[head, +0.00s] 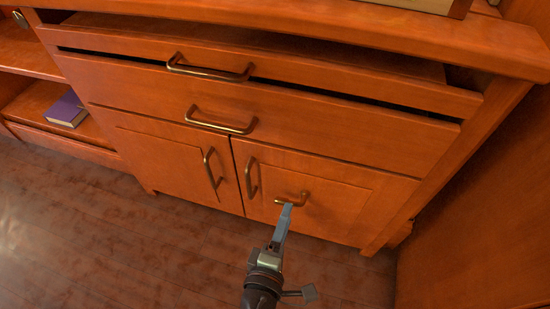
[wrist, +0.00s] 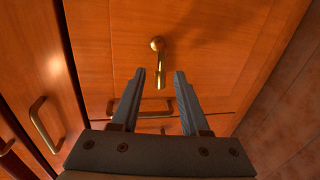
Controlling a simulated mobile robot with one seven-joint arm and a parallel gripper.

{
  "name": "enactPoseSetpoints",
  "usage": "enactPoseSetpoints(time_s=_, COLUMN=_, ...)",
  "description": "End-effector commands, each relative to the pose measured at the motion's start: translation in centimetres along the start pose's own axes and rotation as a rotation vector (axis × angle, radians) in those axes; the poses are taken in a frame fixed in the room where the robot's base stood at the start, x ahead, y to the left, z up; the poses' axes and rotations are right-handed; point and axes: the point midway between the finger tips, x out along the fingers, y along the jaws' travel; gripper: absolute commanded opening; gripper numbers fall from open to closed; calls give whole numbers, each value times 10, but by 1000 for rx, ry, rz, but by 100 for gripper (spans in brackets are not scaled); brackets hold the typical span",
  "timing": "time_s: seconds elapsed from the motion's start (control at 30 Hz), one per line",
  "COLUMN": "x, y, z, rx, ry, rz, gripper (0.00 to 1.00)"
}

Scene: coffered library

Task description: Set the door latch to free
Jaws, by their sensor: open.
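The door latch is a small brass lever (head: 291,201) on the right cabinet door (head: 340,207). In the head view its arm points left from its pivot, roughly level. In the wrist view the latch (wrist: 158,60) has its round pivot at the top and its arm running down between my fingertips. My gripper (wrist: 160,76) is open, with one finger on each side of the lever's end in the picture. I cannot tell whether either finger touches it. In the head view my gripper (head: 286,207) reaches the lever from below and hides a little of it.
The right door's bar handle (head: 251,178) is just left of the latch, and the left door's handle (head: 211,168) beyond it. Two drawers with bar handles (head: 222,121) sit above; the upper stands slightly out. A wooden panel (head: 480,200) is on the right. Floor in front is clear.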

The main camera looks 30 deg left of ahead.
Motion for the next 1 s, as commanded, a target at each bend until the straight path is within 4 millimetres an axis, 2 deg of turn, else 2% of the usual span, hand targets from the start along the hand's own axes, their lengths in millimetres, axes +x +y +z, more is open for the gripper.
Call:
enactPoseSetpoints(time_s=0.03, x=-11, y=-3, z=1, rx=1, ry=-2, rz=-3, gripper=45)
enactPoseSetpoints(time_s=0.2, x=-41, y=-4, z=0, rx=0, ry=0, rz=-2, gripper=45)
enactPoseSetpoints(time_s=0.4, x=-66, y=-3, z=-1, rx=1, ry=3, rz=-1, gripper=45)
enactPoseSetpoints(time_s=0.6, x=-76, y=-1, z=-1, rx=0, ry=3, rz=0, gripper=45)
enactPoseSetpoints(time_s=0.87, x=-76, y=0, z=-1, rx=0, ry=4, rz=1, gripper=45)
enactPoseSetpoints(time_s=0.93, x=-76, y=0, z=-1, rx=-1, ry=4, rz=1, gripper=52)
enactPoseSetpoints(time_s=1.0, x=-74, y=-1, z=1, rx=-10, ry=9, rz=3, gripper=52)
